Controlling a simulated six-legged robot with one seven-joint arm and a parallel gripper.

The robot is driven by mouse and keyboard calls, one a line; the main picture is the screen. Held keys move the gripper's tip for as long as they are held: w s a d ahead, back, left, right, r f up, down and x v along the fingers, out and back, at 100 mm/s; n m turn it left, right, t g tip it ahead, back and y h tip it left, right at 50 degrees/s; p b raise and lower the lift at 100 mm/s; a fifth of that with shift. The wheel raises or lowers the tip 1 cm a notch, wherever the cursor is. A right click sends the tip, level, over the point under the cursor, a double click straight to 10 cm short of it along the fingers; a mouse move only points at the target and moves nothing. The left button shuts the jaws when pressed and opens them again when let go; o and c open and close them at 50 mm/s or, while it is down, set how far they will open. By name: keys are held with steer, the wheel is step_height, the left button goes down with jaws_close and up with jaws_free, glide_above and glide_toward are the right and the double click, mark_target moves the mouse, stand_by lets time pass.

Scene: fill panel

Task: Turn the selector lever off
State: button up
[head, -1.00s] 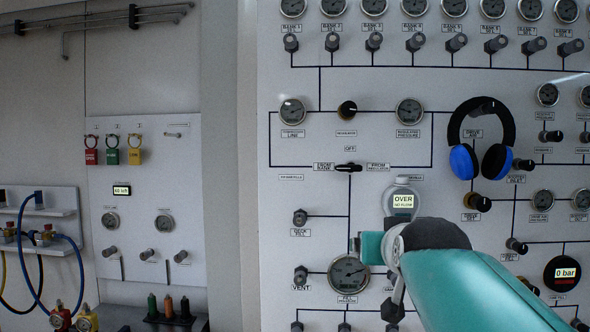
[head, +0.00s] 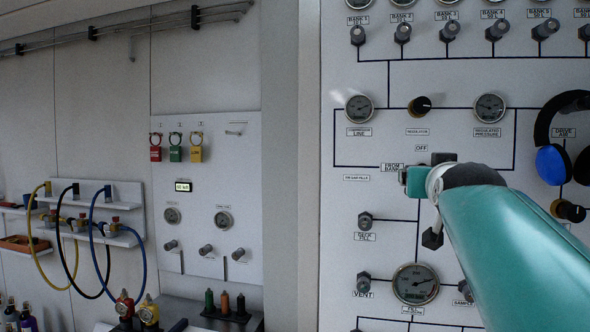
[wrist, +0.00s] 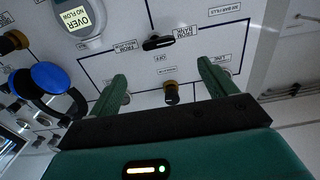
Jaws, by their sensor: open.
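The selector lever (wrist: 158,42) is a small black handle on the white panel, shown upside down in the wrist view. It lies roughly level between the FROM BANK label (wrist: 180,33) and the FROM REGULATOR label. The OFF label (wrist: 160,57) is on the side of it nearer my gripper. My gripper (wrist: 160,70) is open and empty, its two green fingers spread wide. The lever appears beyond the fingertips and between them, apart from both. In the head view my gripper (head: 416,180) covers the lever's place, right of the FROM BANK label.
A black regulator knob (head: 420,105) sits above OFF between two gauges. Blue-and-black headphones (head: 553,160) hang at the right. A display reading OVER NO FLOW (wrist: 82,17) is near the lever. Deck fill (head: 365,220) and vent (head: 363,284) knobs are lower left.

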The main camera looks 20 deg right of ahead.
steer(key=x, duration=1.2)
steer(key=shift+d, duration=0.1)
steer(key=c, duration=1)
